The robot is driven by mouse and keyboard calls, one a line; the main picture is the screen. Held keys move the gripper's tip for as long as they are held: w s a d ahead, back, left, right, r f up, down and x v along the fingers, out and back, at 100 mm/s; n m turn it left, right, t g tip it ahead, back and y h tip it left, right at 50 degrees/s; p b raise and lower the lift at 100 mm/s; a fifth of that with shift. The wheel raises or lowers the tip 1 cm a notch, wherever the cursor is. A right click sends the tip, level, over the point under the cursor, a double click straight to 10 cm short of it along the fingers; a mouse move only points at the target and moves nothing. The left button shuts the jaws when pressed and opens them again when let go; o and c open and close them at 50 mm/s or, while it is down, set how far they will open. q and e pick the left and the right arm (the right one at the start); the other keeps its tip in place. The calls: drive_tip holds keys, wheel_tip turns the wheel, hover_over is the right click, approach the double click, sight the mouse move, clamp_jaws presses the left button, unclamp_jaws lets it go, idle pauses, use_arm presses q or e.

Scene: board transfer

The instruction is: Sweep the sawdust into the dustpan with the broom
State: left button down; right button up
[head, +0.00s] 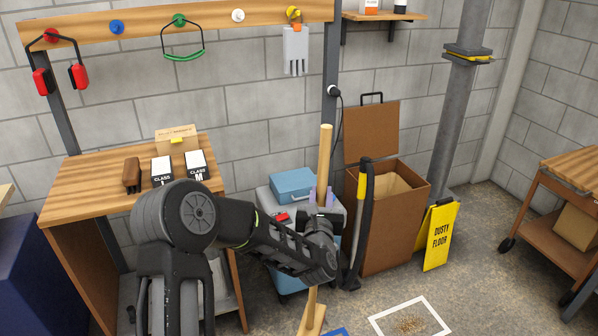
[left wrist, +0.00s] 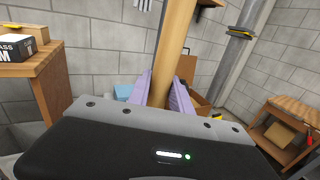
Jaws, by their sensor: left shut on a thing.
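The broom has a pale wooden handle (head: 325,150), upright and slightly tilted, with a wooden head (head: 311,319) low at the bottom edge of the head view. My left gripper (head: 322,197) is shut on the handle, which also rises between its purple fingers in the left wrist view (left wrist: 168,60). The sawdust (head: 408,325) is a thin tan patch inside a white square outline (head: 433,309) on the floor, right of the broom head. A blue edge (head: 338,332) shows at the bottom of the picture; I cannot tell whether it is the dustpan. My right gripper is out of view.
A brown bin (head: 398,238) with its lid up stands behind the broom, a black and yellow long-handled thing (head: 359,215) beside it. A yellow sign (head: 437,236) stands right of the bin. A workbench (head: 75,200) is left, a wooden cart (head: 545,210) right. Floor between sign and cart is clear.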

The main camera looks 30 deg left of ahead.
use_arm(q)
drive_tip(key=s+d+r+m+h+p, duration=0.2)
drive_tip(key=s+d+r+h+p, duration=0.1)
drive_tip(key=d+r+p, duration=0.2)
drive_tip(key=s+d+r+m+t+h+p, duration=0.1)
drive_tip(key=s+d+r+m+h+p, duration=0.1)
drive_tip(key=s+d+r+h+p, duration=0.2)
drive_tip(key=d+r+p, duration=0.1)
drive_tip(key=d+p, duration=0.2)
drive_tip(key=d, duration=0.2)
drive_tip(key=shift+d+m+t+h+p, duration=0.3)
drive_tip(key=shift+p, duration=0.05)
drive_tip(key=shift+r, duration=0.1)
